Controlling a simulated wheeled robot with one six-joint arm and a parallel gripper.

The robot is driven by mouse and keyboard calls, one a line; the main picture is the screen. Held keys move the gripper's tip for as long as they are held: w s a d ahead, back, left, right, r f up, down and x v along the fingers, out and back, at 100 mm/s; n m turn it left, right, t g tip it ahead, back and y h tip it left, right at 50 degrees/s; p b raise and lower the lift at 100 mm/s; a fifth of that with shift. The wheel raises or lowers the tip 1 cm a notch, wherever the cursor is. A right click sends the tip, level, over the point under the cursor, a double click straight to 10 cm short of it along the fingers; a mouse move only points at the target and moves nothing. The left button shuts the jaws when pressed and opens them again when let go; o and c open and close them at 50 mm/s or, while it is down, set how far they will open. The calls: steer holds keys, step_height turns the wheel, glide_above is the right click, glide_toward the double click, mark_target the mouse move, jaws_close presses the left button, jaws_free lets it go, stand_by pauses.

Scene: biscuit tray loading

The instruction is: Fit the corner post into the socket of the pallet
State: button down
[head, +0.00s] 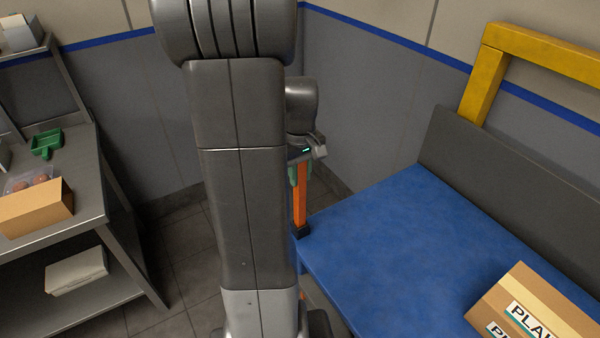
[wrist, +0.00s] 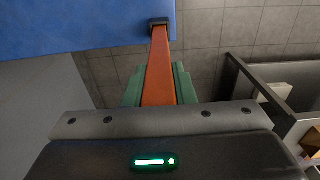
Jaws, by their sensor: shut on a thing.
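The corner post (head: 300,207) is a slim orange bar with a black end piece. My gripper (head: 297,174) is shut on its upper part, and the post hangs roughly upright beside the left corner of the blue-topped table. In the wrist view the post (wrist: 161,62) runs away from between the green fingers of my gripper (wrist: 160,88). Its black end shows against the edge of the blue surface; I cannot tell whether they touch. I cannot make out the pallet or its socket in either view. My arm hides part of the head view.
The blue table top (head: 375,235) is mostly clear, with a cardboard box (head: 535,308) at its front right. A yellow frame (head: 484,75) stands behind it. A grey bench (head: 95,215) at left holds an open carton (head: 35,210) and a green scoop (head: 47,143). Tiled floor lies between.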

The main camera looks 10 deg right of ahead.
steer(key=shift+f+b, duration=0.45)
steer(key=shift+f, duration=0.25)
steer(key=c, duration=1.1)
jaws_free()
steer(key=shift+r, duration=0.1)
steer(key=shift+c, duration=0.5)
steer(key=shift+r+p, duration=4.6)
steer(key=shift+r, duration=1.35)
steer(key=shift+f, duration=0.2)
step_height(320, 180, down, 9)
steer(key=b, duration=0.7)
steer(key=shift+f, duration=0.1)
